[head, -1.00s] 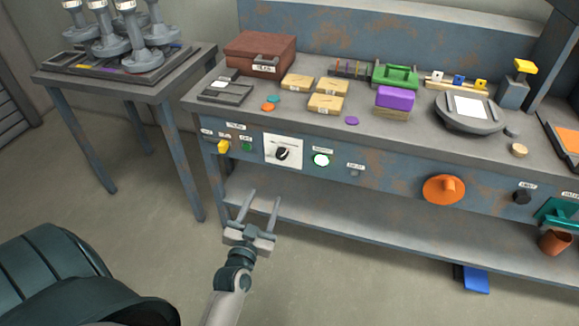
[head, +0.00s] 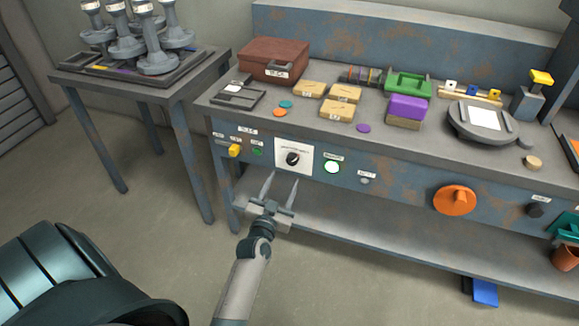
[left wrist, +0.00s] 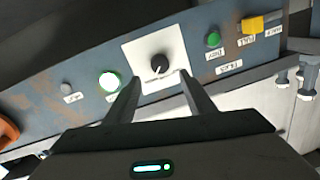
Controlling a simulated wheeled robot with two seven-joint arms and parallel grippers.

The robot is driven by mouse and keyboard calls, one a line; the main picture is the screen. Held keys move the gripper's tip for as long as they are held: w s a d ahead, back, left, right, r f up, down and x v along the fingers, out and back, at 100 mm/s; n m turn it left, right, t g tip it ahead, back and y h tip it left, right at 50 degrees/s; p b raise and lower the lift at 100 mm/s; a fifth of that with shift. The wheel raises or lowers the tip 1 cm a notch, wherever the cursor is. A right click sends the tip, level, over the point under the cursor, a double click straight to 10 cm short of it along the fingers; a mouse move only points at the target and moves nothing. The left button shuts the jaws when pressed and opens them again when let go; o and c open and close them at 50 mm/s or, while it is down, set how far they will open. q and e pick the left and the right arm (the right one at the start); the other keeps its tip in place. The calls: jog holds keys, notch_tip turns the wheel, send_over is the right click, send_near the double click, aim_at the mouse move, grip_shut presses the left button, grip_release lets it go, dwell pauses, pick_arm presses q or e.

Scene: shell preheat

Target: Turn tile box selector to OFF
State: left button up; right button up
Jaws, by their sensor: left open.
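The selector is a black round knob (head: 292,158) on a white plate (head: 307,160) set in the bench's front panel. In the left wrist view the knob (left wrist: 160,65) shows a white pointer line, and the plate's lettering is too small to read. My left gripper (head: 281,186) is open and empty, just below and in front of the plate in the head view. In the left wrist view its two fingers (left wrist: 160,90) point at the plate, one to each side below the knob, and I see no contact. My right gripper is not in view.
A lit white-green button (head: 332,167) sits right of the plate; a green button (head: 257,151) and a yellow switch (head: 235,151) sit left. An orange knob (head: 455,200) is farther right. The bench top holds a brown box (head: 273,58) and several blocks. A lower shelf (head: 380,232) runs beneath.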

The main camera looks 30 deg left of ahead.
aim_at(291, 162)
pick_arm(q)
jog(key=x, duration=0.6)
jog(key=shift+w+a, duration=0.2)
jog(key=shift+w, duration=0.2)
jog(key=shift+w+a, duration=0.15)
jog(key=shift+w, duration=0.35)
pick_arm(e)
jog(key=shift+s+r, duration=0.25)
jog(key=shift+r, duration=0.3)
